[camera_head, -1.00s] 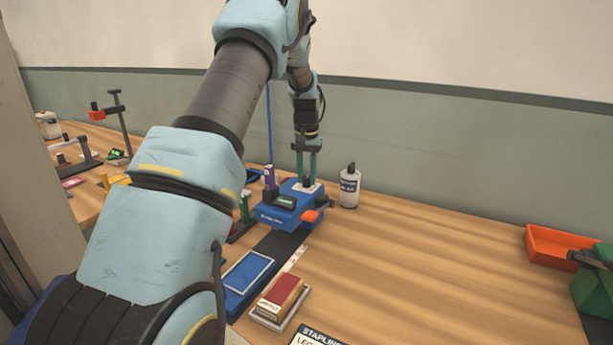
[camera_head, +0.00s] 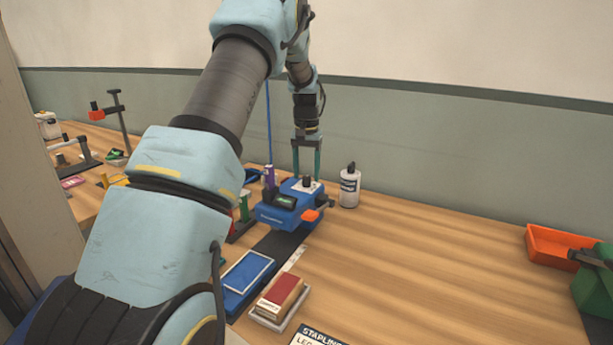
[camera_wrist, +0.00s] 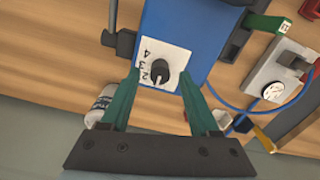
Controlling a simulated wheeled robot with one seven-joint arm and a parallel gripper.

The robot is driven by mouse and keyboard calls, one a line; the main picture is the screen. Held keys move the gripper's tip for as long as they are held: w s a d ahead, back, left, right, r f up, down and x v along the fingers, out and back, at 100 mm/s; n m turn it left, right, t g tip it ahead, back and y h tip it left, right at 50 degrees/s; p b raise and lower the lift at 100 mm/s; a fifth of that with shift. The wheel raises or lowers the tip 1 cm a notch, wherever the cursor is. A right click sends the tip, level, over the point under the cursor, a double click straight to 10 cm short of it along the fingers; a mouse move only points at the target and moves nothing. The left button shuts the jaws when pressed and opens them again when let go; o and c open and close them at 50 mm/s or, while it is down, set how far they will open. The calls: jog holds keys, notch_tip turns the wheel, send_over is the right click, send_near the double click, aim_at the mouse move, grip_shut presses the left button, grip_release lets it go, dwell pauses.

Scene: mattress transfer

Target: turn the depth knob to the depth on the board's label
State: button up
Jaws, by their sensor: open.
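The black depth knob (camera_wrist: 159,76) sits on a white dial plate (camera_wrist: 147,57) on top of the blue stapling machine (camera_head: 277,217). The plate's numbers 2, 3 and 4 show in the wrist view; I cannot clearly read which one the knob points at. In the head view the knob (camera_head: 307,182) lies between my fingers. My gripper (camera_head: 306,177) is open, pointing down, with one green finger on each side of the knob and gaps between. A board (camera_head: 318,338) reading "STAPLING LEG..." is cut off at the bottom edge; its depth figure is out of view.
A white bottle (camera_head: 349,188) stands close to the right of the machine. A blue pad (camera_head: 248,272) and a red-topped block (camera_head: 280,295) lie in front. An orange bin (camera_head: 557,246) is far right. The table between is clear.

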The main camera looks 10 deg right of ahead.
aim_at(306, 177)
notch_tip(306, 177, up, 10)
jog(key=b, duration=0.2)
jog(key=shift+f, duration=0.2)
